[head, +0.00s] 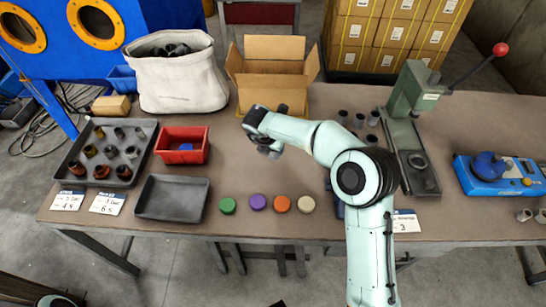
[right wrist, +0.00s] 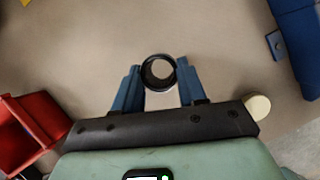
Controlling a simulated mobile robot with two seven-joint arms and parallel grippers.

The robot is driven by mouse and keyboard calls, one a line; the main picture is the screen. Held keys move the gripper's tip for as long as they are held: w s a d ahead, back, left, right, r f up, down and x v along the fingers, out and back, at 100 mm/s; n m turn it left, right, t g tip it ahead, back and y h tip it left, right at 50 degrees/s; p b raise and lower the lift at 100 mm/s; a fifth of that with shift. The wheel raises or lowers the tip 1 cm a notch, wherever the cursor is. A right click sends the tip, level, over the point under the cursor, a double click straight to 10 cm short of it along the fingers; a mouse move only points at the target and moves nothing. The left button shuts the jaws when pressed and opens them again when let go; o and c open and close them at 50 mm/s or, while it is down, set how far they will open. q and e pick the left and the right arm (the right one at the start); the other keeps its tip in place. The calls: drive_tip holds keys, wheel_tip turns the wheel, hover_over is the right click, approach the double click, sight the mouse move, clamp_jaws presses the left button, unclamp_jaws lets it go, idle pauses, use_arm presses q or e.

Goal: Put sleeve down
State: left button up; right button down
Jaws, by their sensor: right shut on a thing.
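My right gripper (head: 268,146) is above the brown table, in front of the open cardboard box. In the right wrist view its two blue fingers (right wrist: 158,88) are shut on a dark, ring-shaped sleeve (right wrist: 158,72), with its open end facing the camera. Bare tabletop shows around and through the sleeve. In the head view the held sleeve is hard to make out against the dark gripper. Other sleeves (head: 343,116) stand on the table left of the green press, and several more, some rusty brown, stand in the left grey tray (head: 72,172). My left gripper is not in view.
An empty grey tray (head: 173,198), a red bin (head: 182,146) and green, purple, orange and cream discs (head: 256,202) lie left and front. The cardboard box (head: 272,72) and canvas sack (head: 176,82) stand behind. A press (head: 412,95) stands right. The table centre is clear.

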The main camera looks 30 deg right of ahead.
sight(272, 155)
wheel_tip(272, 155, down, 5)
drive_tip(key=shift+r+b, duration=0.1)
drive_tip(key=shift+b, duration=0.25)
drive_tip(key=shift+f, duration=0.2)
drive_tip(key=c, duration=0.6)
unclamp_jaws()
